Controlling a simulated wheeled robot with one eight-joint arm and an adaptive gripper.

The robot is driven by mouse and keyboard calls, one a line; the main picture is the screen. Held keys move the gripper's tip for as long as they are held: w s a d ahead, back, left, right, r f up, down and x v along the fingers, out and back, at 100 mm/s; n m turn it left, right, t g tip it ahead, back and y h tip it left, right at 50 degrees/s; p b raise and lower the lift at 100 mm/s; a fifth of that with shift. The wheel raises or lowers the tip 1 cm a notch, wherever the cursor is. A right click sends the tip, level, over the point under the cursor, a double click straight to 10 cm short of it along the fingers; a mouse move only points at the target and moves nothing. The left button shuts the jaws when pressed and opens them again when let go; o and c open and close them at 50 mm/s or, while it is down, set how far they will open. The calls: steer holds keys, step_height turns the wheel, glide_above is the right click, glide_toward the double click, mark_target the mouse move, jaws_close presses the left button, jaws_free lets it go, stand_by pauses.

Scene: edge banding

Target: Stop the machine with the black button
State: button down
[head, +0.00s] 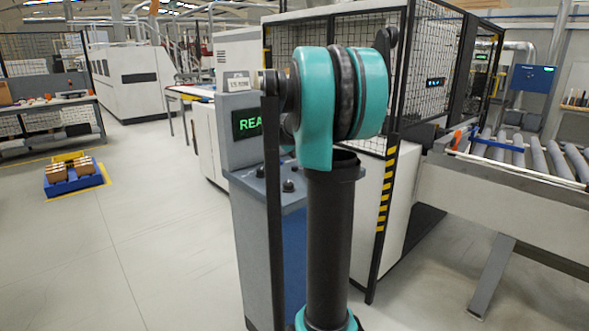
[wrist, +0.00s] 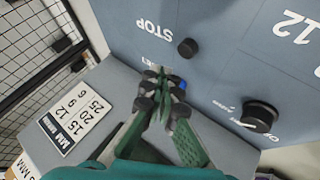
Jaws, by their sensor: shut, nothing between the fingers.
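In the wrist view the grey-blue control panel (wrist: 225,75) appears upside down. A round black button (wrist: 188,47) sits beside the printed word STOP. My gripper (wrist: 158,75) is shut and empty, with its tips over the panel just below and left of the black button in the picture, apart from it. A blue button (wrist: 176,81) is partly hidden behind the fingers, and a label beside it is partly covered. In the head view the console (head: 262,235) stands behind my arm, which hides my gripper. Its screen (head: 247,123) shows green letters starting "REA".
A white label card (wrist: 75,122) with numbers lies beside the panel. In the head view a mesh-fenced machine (head: 440,75) and roller conveyor (head: 530,155) stand right.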

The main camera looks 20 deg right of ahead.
steer(key=shift+r, duration=1.5)
steer(key=shift+s, duration=0.1)
